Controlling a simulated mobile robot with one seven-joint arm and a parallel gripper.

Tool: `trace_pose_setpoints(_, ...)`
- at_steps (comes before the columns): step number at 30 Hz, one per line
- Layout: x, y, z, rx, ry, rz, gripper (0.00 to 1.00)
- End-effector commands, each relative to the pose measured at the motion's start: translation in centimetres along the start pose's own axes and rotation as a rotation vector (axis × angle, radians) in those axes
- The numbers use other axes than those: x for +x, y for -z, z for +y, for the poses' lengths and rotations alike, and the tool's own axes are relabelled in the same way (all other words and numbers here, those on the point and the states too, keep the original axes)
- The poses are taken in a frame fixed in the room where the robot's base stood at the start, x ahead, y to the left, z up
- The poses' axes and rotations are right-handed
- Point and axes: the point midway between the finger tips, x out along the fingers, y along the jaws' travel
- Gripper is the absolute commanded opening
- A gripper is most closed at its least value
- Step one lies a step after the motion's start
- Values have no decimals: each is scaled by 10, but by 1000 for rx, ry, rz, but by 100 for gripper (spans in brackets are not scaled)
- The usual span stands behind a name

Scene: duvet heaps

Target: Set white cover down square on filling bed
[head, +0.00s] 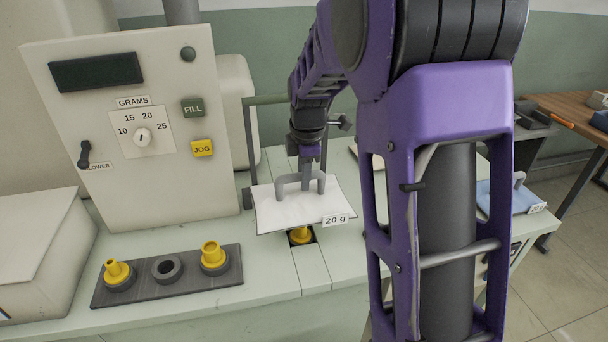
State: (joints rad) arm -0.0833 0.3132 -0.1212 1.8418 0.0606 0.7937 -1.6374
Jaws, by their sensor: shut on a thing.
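The white cover (284,209) is a thin, slightly curved sheet with a grey handle (284,184) on top and a "20 g" tag at its front right corner. My gripper (307,178) is shut on the handle from above. The cover hangs over the pale machine bed (307,270), turned a little from the bed's lines. A yellow nozzle (300,236) in a dark opening shows just below the cover's front edge. The cover hides most of the bed beneath it, and I cannot tell how large the gap is.
A control panel (135,120) with dial and buttons stands at left. A dark rack (165,276) in front holds two yellow nozzles and a dark ring. A blue cover (497,198) lies at right. My purple arm blocks the middle right.

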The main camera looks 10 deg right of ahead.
Motion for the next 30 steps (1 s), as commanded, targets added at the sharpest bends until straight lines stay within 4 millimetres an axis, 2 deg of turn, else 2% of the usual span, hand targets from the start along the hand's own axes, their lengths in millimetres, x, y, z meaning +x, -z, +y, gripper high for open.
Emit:
trace_pose_setpoints(1, 8, 0, -2, 0, 0, 0, 0)
trace_pose_setpoints(13, 43, 0, -8, 1, 0, 0, 0)
trace_pose_setpoints(30, 47, 0, -9, 0, -1, 0, 0)
